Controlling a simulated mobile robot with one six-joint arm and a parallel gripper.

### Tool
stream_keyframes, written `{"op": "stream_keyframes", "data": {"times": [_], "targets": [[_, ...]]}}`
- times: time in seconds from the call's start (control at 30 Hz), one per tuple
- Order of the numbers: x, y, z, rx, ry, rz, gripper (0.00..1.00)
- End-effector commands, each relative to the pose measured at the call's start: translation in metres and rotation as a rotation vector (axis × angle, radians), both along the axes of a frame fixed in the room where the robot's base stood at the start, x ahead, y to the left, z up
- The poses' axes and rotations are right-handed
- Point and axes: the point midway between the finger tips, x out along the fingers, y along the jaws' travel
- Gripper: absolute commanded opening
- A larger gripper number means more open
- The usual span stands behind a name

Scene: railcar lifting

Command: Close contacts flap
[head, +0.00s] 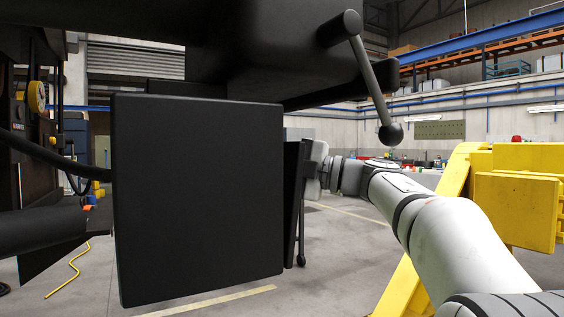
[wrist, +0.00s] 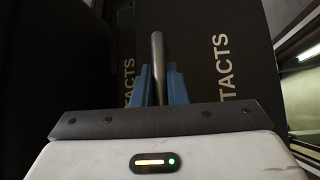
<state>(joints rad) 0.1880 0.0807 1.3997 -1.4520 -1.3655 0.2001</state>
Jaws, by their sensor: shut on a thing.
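The contacts flap (head: 294,205) shows in the head view as a thin dark panel, seen almost edge-on at the right side of a large black box (head: 200,200). In the wrist view dark surfaces carry light lettering that ends in "TACTS", on the right (wrist: 222,75) and smaller on the left (wrist: 129,82). A grey metal rod handle (wrist: 158,48) stands between the blue fingers of my gripper (wrist: 158,80), which is shut on it. In the head view my gripper (head: 314,170) is at the flap's right side, its fingers hidden.
A dark lever with a ball end (head: 390,133) hangs above my arm from the dark body overhead. A yellow structure (head: 515,205) stands right of my arm. A black cable (head: 50,155) runs into the box's left side. Open grey floor (head: 345,245) shows below my gripper.

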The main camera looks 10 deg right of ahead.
Motion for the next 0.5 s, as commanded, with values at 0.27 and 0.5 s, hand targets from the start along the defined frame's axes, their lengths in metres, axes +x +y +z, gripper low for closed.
{"op": "stream_keyframes", "data": {"times": [0.27,0.5], "targets": [[-0.007,0.018,0.006,0.001,0.002,0.010,0.00],[-0.010,0.024,0.006,0.001,0.002,0.019,0.00]]}}
